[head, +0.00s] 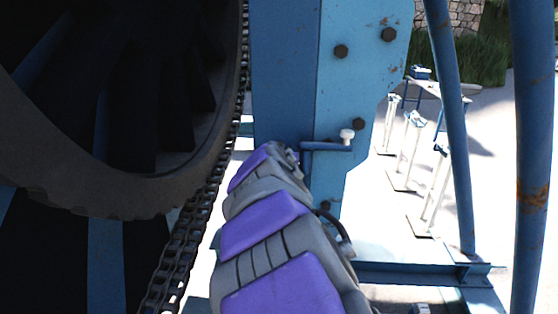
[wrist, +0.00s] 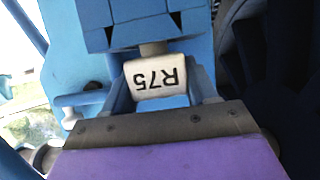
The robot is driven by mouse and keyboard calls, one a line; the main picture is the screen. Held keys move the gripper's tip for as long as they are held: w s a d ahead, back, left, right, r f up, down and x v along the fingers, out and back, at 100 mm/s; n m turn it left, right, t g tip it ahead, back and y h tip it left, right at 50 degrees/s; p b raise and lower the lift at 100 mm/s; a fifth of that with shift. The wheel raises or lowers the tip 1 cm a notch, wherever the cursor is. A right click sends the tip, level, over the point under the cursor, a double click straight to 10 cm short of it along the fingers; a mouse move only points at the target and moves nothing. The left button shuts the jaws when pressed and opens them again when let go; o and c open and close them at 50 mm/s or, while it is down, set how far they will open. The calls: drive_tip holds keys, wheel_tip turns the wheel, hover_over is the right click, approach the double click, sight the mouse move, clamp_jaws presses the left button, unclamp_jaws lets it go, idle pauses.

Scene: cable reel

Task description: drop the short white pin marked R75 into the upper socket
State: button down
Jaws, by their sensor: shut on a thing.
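In the wrist view, a short white pin (wrist: 155,77) carries the black mark R75, upside down in the picture. My gripper (wrist: 158,86) is shut on it, with one finger on each side of its white head. A short brownish stem runs from the head to the edge of a blue block (wrist: 135,22) with dark notches. I cannot tell whether the stem is inside the block or only in front of it. No socket opening shows clearly. In the head view my purple and grey arm hides the gripper and the pin.
A blue lever with a white knob (head: 347,135) sticks out from the blue upright (head: 290,75), close to my arm. A big dark reel (head: 90,195) and its chain (head: 195,235) stand at left. Blue tubes (head: 455,130) and white stands (head: 405,150) are at right.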

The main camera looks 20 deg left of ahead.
drive_tip(key=shift+f+b, duration=0.7)
drive_tip(key=shift+b, duration=0.2)
idle(0.6)
drive_tip(key=shift+c, duration=1.2)
unclamp_jaws()
drive_tip(key=shift+r, duration=0.1)
